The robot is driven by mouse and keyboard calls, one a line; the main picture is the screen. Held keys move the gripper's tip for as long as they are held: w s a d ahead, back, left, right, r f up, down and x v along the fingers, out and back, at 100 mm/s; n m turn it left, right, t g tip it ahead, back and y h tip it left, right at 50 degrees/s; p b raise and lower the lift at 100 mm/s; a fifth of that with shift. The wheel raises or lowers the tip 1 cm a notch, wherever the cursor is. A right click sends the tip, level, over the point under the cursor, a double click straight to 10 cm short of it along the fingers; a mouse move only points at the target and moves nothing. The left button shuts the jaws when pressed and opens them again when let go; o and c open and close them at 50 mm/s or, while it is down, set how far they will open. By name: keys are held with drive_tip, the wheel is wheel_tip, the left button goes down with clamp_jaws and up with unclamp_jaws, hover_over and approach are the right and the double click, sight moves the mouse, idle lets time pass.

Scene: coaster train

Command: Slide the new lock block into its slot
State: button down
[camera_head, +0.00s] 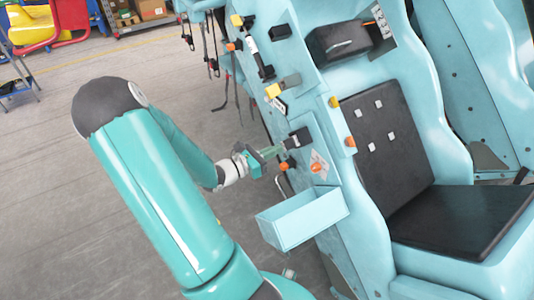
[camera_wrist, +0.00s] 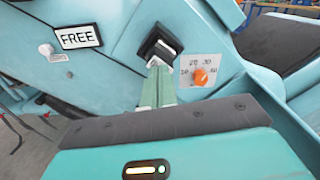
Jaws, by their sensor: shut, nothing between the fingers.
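A black square-framed slot (camera_wrist: 160,46) is on the light blue panel, straight ahead of my fingertips in the wrist view. A grey metallic piece (camera_wrist: 161,50) shows inside its frame; I cannot tell whether it is the new lock block or part of the slot. The black slot housing (camera_head: 299,138) also shows in the head view. My gripper (camera_wrist: 158,72) is shut and empty, its green fingers pointing at the slot, with the tips at or just short of its lower edge. My gripper also shows in the head view (camera_head: 280,149), beside the seat's side panel.
An orange dial (camera_wrist: 201,76) with a number scale sits right of the slot. A "FREE" sign (camera_wrist: 79,37) is at left. A light blue open bin (camera_head: 302,218) juts out below the panel. A yellow-ended lever (camera_head: 273,91) stands above.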

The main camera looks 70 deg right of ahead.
drive_tip(key=shift+s+d, duration=0.25)
idle(0.5)
drive_tip(key=v, duration=1.6)
drive_tip(key=shift+w+a, duration=0.2)
drive_tip(key=shift+w, duration=0.1)
drive_tip(key=w+a+r+m+t+y, duration=0.2)
drive_tip(key=a+r+m+t+y, duration=0.2)
drive_tip(key=a, duration=0.7)
drive_tip(key=w+a+r+m+t+y, duration=0.3)
drive_tip(key=a+r+t+y, duration=0.2)
drive_tip(key=a, duration=0.7)
drive_tip(key=w+a+r+m+t+y, duration=0.2)
drive_tip(key=a+r+m+t+y, duration=0.2)
drive_tip(key=a+r+t, duration=0.4)
drive_tip(key=a+r, duration=0.2)
drive_tip(key=a, duration=0.1)
drive_tip(key=shift+w+a+r+m+y, duration=0.25)
drive_tip(key=shift+w+r+m+y, duration=0.05)
drive_tip(key=shift+s, duration=0.1)
